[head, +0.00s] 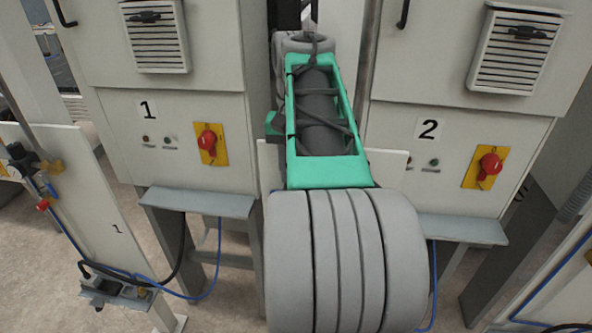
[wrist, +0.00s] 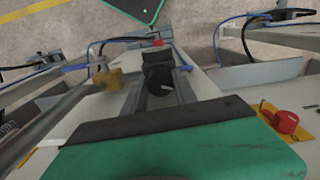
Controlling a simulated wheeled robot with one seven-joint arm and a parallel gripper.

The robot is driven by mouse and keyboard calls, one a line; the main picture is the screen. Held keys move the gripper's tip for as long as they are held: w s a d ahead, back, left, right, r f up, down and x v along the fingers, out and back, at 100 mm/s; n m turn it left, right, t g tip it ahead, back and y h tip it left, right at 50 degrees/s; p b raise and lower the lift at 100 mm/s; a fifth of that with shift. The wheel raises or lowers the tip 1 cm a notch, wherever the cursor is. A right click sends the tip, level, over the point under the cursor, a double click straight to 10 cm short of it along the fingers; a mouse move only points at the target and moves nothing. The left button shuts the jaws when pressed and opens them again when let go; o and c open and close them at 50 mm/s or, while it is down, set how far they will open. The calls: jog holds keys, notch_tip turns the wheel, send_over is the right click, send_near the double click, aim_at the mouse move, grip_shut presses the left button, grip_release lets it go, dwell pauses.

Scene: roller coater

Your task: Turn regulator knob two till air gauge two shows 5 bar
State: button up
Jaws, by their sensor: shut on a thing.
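In the wrist view my gripper (wrist: 161,94) reaches from its green housing with its fingers shut on a black knob (wrist: 158,72), which has a pale mark on its near end. I take it to be regulator knob two. A yellow brass fitting (wrist: 108,80) sits left of it, a red part (wrist: 157,43) beyond it and a blue fitting (wrist: 185,68) to its right. In the head view my grey and green arm hides the gripper and knob. I cannot see air gauge two or its reading in either view.
Cabinet 1 (head: 115,120) and cabinet 2 (head: 400,135) stand either side of my arm, each with a red switch on a yellow plate. A white panel (head: 75,185) at left carries unit 1's air fittings. Blue hoses (head: 213,265) hang below.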

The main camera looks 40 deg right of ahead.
grip_shut()
jog(key=shift+m, duration=3)
jog(key=o, duration=1.2)
grip_release()
jog(key=shift+c, duration=0.2)
